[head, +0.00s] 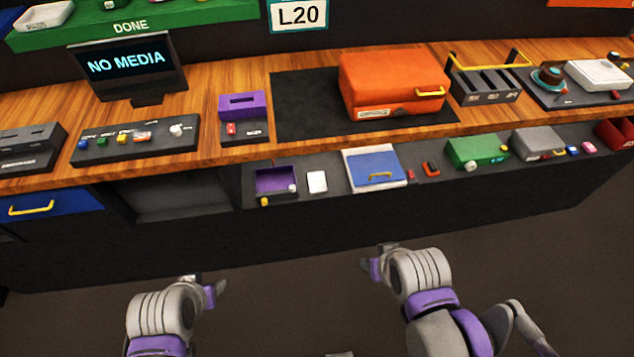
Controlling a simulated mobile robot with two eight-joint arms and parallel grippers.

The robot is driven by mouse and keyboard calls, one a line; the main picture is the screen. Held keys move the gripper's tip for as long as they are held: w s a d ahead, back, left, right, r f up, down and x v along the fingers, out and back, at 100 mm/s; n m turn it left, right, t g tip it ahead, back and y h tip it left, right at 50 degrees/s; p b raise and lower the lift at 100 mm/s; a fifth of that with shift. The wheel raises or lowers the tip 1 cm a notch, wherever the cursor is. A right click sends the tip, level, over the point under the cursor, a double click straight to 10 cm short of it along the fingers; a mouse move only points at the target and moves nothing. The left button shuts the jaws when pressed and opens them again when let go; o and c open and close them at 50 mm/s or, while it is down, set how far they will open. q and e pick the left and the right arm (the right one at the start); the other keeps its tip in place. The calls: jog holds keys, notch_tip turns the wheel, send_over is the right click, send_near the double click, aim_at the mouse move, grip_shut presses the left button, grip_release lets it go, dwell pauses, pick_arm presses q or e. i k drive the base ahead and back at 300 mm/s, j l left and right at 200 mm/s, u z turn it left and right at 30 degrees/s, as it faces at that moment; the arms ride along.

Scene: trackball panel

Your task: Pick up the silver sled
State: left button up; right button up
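A silver-grey box (537,142) with a small yellow part at its front stands on the lower shelf, right of a green box. It is the thing that best fits the silver sled, though I cannot be sure. My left gripper (207,285) is low at left centre, in front of the cabinet and far from the box. My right gripper (376,257) is in front of the cabinet, below and well left of the box. Neither touches anything on the shelf. Both are too small and turned to show whether their fingers are apart.
The lower shelf also holds a purple tray (276,181), a white card (317,182), a blue box (375,168), the green box (478,152) and a red box (617,133). An orange case (393,84) stands on the wooden counter (217,150) above. The floor ahead is clear.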

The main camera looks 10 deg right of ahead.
aim_at(317, 184)
jog(key=i+j+z, duration=0.15)
jog(key=j+z, duration=0.15)
jog(key=i+j+z, duration=0.1)
jog(key=j+z, duration=0.15)
jog(key=j, duration=0.15)
jog(key=i+j+z, duration=0.1)
jog(key=j+z, duration=0.2)
jog(key=i+j+z, duration=0.15)
jog(key=j, duration=0.2)
jog(key=i+j+z, duration=0.1)
jog(key=j, duration=0.3)
jog(key=i, duration=0.05)
